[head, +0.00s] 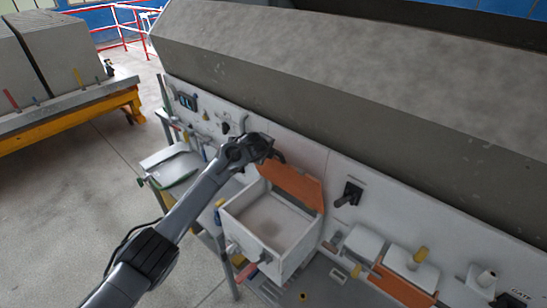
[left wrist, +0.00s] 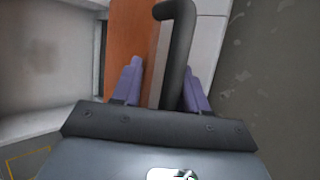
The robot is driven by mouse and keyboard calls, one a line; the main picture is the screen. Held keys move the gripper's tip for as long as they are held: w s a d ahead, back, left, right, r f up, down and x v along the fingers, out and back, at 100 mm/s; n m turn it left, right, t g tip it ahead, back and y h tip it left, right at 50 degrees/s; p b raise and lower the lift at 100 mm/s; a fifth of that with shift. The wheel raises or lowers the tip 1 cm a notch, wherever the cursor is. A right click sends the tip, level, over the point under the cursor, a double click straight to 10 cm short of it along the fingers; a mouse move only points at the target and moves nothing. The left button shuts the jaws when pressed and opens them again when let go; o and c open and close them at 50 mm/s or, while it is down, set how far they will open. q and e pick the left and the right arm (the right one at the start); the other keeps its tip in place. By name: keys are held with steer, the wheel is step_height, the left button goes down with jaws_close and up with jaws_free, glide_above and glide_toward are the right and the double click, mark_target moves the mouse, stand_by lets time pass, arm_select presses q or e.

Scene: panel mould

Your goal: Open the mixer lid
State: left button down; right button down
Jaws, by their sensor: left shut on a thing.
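The mixer is a white open-topped box (head: 294,258) at the centre of the head view, with brownish residue inside. Its orange lid (head: 296,184) stands raised and tilted at the box's back edge, against the white panel. My left gripper (head: 272,153) is at the lid's upper left corner. In the left wrist view, the purple fingers (left wrist: 163,88) are on either side of a black bent handle (left wrist: 178,50), shut on it, and the orange lid (left wrist: 130,38) is right beside it. The fingertips are hidden in the head view. My right gripper is not in view.
A black lever (head: 348,194) sticks out of the panel right of the lid. Lidded boxes (head: 363,243) and another orange plate (head: 403,287) stand further right. A tray (head: 172,168) is at left. A large grey slab (head: 340,85) overhangs behind. Open floor (head: 90,200) lies at left.

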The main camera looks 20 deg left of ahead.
arm_select(q)
steer(key=shift+f, duration=0.3)
steer(key=c, duration=1.1)
jaws_free()
steer(key=shift+w, duration=0.1)
steer(key=shift+o, duration=0.2)
steer(key=shift+d+r, duration=0.1)
steer(key=shift+r, duration=0.05)
steer(key=b+v, duration=0.1)
steer(key=v, duration=0.9)
steer(key=shift+s+r, duration=0.2)
steer(key=shift+s, duration=0.05)
